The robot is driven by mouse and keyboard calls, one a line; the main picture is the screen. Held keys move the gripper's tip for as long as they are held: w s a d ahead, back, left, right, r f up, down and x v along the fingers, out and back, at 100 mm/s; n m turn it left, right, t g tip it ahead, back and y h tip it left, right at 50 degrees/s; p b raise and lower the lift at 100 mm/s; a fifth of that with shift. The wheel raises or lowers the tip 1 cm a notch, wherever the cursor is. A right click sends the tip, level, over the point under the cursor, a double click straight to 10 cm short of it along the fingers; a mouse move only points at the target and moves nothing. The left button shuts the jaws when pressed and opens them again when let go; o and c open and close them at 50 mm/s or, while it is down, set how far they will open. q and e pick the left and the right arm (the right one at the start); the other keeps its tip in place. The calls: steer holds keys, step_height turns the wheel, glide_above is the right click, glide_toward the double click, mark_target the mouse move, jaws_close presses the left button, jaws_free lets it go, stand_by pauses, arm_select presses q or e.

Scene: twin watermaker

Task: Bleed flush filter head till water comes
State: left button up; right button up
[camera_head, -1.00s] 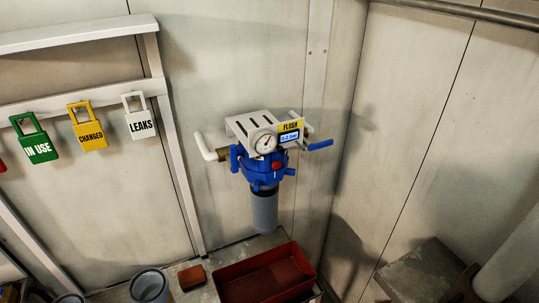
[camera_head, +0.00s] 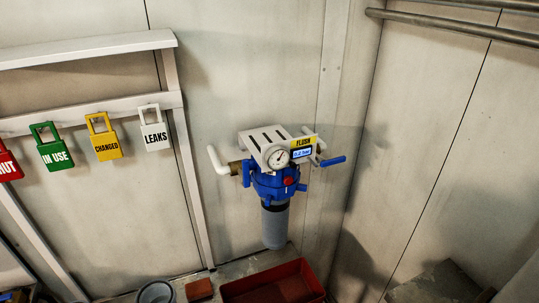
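The flush filter head (camera_head: 273,184) is blue and mounted on the wall under a white slotted bracket (camera_head: 268,138). A round gauge (camera_head: 278,157) and a yellow FLUSH label (camera_head: 303,142) with a small display sit on its front. A red button (camera_head: 288,182) is on the head's front right. A blue lever handle (camera_head: 333,161) points right, and another blue handle (camera_head: 246,174) hangs at the left by the white pipe (camera_head: 217,160). The grey filter bowl (camera_head: 274,226) hangs below. No water is visible. Neither gripper is in view.
A red tray (camera_head: 258,290) stands below the filter, with a reddish block (camera_head: 199,289) and a grey bucket (camera_head: 156,292) to its left. Tags hang on a rail at left, including LEAKS (camera_head: 155,137) and CHANGED (camera_head: 106,146). The space before the filter is clear.

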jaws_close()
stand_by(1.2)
